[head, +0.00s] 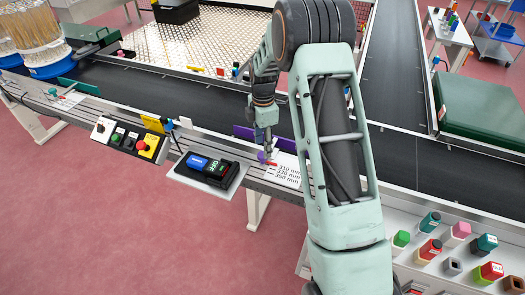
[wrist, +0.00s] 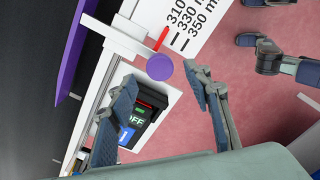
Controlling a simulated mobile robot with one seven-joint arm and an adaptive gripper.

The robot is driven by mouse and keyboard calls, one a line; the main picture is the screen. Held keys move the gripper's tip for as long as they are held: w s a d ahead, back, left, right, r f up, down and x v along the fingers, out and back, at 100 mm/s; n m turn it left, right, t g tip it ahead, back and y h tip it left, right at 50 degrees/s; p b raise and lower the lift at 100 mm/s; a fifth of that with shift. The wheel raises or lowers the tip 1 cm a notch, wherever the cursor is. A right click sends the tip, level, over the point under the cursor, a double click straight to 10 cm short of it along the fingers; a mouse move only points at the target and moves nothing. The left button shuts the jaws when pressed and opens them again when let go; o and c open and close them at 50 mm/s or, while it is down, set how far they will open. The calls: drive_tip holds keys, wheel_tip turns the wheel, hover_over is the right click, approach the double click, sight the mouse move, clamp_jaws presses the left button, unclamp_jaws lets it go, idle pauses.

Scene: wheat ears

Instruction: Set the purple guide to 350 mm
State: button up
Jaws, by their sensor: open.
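The purple guide (head: 243,132) is a long plate along the near edge of the dark belt; it also shows in the wrist view (wrist: 76,50). Its round purple knob (wrist: 160,67) sits beside a red pointer (wrist: 161,38). The white scale (wrist: 195,22) reads 310, 330 and 350 mm. The pointer lies at the 310 end, away from the 350 mark. My gripper (wrist: 159,73) is open, with its fingertips on either side of the knob; I cannot tell whether they touch it. In the head view my gripper (head: 264,152) is over the knob, partly hiding it.
A black switch box with a green OFF display (head: 212,170) stands left of the scale. A control panel with a red button (head: 142,145) is further left. Several coloured blocks lie on a tray (head: 408,256) at lower right. The belt (head: 185,100) is clear near the guide.

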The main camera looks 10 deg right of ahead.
drive_tip(key=shift+f, duration=1.9)
clamp_jaws()
